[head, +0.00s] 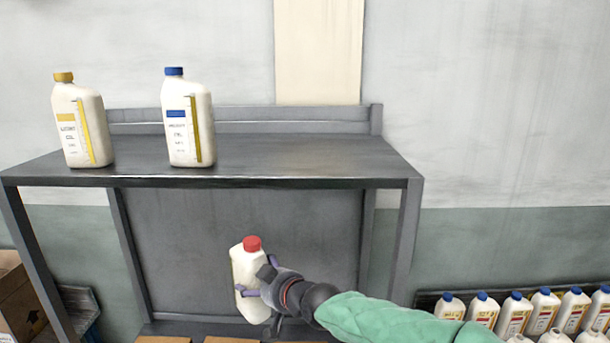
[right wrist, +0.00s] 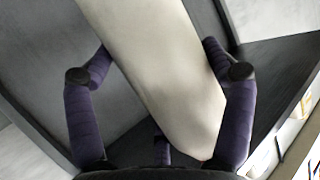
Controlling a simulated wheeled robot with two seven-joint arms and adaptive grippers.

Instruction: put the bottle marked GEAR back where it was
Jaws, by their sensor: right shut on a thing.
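A white bottle with a red cap (head: 250,262) is held by my right gripper (head: 257,292) in front of the shelf unit, below the level of its top. The bottle leans slightly; its label is not visible, so I cannot read GEAR on it. In the right wrist view the white bottle (right wrist: 165,75) stands between the purple fingers of the right gripper (right wrist: 160,85), which are closed around it. The dark shelf top (head: 290,155) carries a yellow-capped bottle (head: 82,125) and a blue-capped bottle (head: 187,125), with bare surface to their right. My left gripper is not in view.
The shelf's front edge (head: 320,183) overhangs the space where the held bottle is. Flat brown boxes (head: 232,340) lie low under it. A cardboard box (head: 18,295) is at lower left. Several blue-capped bottles (head: 515,315) stand in rows at lower right.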

